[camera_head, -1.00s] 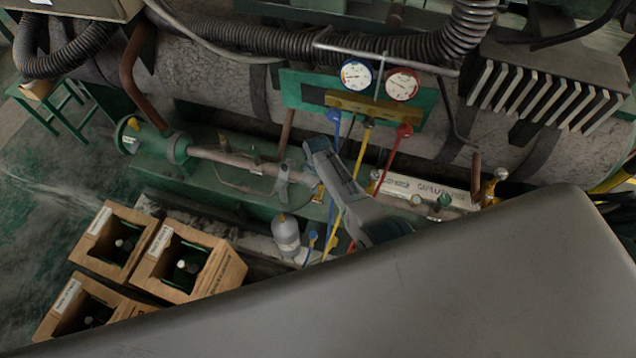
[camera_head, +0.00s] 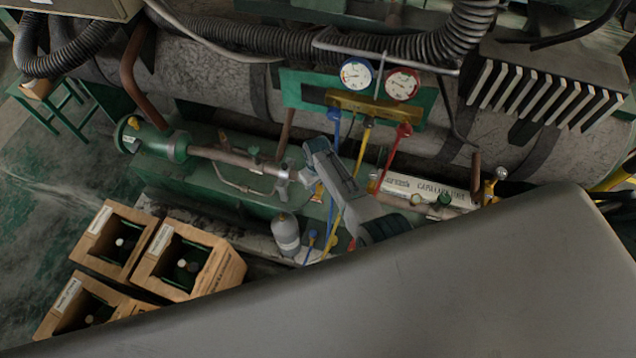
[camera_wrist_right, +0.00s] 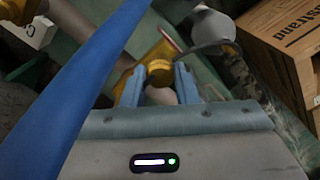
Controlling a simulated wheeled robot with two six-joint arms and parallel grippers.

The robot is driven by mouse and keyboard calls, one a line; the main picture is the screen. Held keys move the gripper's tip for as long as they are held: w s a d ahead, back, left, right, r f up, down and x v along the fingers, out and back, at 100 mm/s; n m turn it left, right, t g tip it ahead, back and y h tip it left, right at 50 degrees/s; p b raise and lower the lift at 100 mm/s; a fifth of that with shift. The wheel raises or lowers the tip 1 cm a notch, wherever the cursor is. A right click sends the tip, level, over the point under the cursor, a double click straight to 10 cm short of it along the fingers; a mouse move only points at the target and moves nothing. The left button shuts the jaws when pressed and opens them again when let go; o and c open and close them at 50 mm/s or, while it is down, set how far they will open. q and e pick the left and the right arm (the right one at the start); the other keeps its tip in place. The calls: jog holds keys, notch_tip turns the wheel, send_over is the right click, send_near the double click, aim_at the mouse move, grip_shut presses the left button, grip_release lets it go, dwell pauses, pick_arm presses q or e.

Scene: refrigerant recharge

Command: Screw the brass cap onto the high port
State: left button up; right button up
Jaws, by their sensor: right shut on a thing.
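My right gripper (camera_head: 298,177) reaches in over the green machine, beside the grey pipe. In the right wrist view its two blue-grey fingers (camera_wrist_right: 166,88) are shut on the brass cap (camera_wrist_right: 160,72). A yellow fitting (camera_wrist_right: 150,54) lies right behind the cap, along the pipe. The cap and this fitting overlap in the picture, so I cannot tell how far the cap is seated. The high port's thread is hidden. In the head view the cap is too small and covered to make out. My left gripper is not in view.
The gauge manifold (camera_head: 365,102) hangs above, with blue (camera_head: 334,128), yellow (camera_head: 366,140) and red (camera_head: 392,155) hoses running down close to my right arm. A blue hose (camera_wrist_right: 85,85) crosses the wrist view. A grey cylinder (camera_head: 286,233) and wooden crates (camera_head: 228,272) stand lower left.

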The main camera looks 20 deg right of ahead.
jog(key=m, duration=0.3)
jog(key=shift+m, duration=0.3)
jog(key=shift+m+p, duration=0.35)
jog(key=shift+m, duration=1.45)
jog(key=shift+m, duration=0.8)
jog(key=o, duration=1)
